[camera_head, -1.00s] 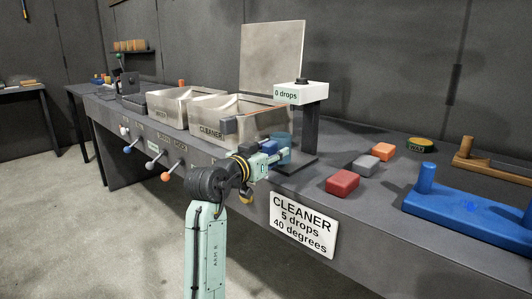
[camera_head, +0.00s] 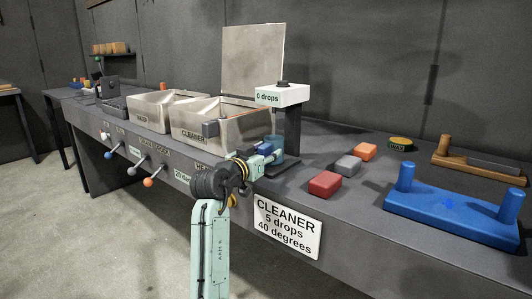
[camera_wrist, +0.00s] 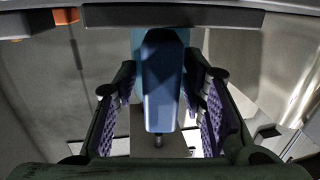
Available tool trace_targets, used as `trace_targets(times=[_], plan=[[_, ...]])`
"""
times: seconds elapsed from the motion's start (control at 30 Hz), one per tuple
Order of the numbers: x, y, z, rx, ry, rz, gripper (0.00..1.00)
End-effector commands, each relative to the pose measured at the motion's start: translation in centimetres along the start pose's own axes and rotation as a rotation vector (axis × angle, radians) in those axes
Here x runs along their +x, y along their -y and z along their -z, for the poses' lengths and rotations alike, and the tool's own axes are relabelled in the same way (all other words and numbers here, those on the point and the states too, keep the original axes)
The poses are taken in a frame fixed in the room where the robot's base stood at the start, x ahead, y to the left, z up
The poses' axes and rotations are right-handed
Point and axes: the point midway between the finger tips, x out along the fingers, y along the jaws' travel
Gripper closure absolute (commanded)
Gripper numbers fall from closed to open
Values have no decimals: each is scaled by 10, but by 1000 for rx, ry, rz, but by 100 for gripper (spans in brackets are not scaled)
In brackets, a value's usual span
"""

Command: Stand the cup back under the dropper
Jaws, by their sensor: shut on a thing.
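The teal-blue cup (camera_head: 276,143) is in my gripper (camera_head: 268,152), seen partly behind the fingers in the head view. In the wrist view, a blue block-like handle (camera_wrist: 162,85) stands between my gripper's two purple-padded fingers (camera_wrist: 165,110), with a lighter teal surface behind it. The dropper (camera_head: 283,95) has a white head reading "0 drops" on a dark post. The cup is below the dropper's head, close to the post. I cannot tell whether the cup rests on the dark base (camera_head: 290,160) or hangs just above it.
The open steel CLEANER tank (camera_head: 200,128) stands left of the dropper, with another tank (camera_head: 150,108) beyond. Red (camera_head: 324,184), grey (camera_head: 348,165) and orange (camera_head: 364,151) blocks lie right, before a blue two-post stand (camera_head: 450,212). Levers (camera_head: 150,182) line the bench front.

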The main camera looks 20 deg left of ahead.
Motion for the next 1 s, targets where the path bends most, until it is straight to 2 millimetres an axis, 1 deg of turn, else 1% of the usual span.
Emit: trace_targets(times=[0.33,0.63,0.67,1.0], plan=[[0,0,0,0,0,0,100],[0,0,-4,0,-1,0,100],[0,0,-3,0,-1,0,60],[0,0,-3,0,0,0,39]])
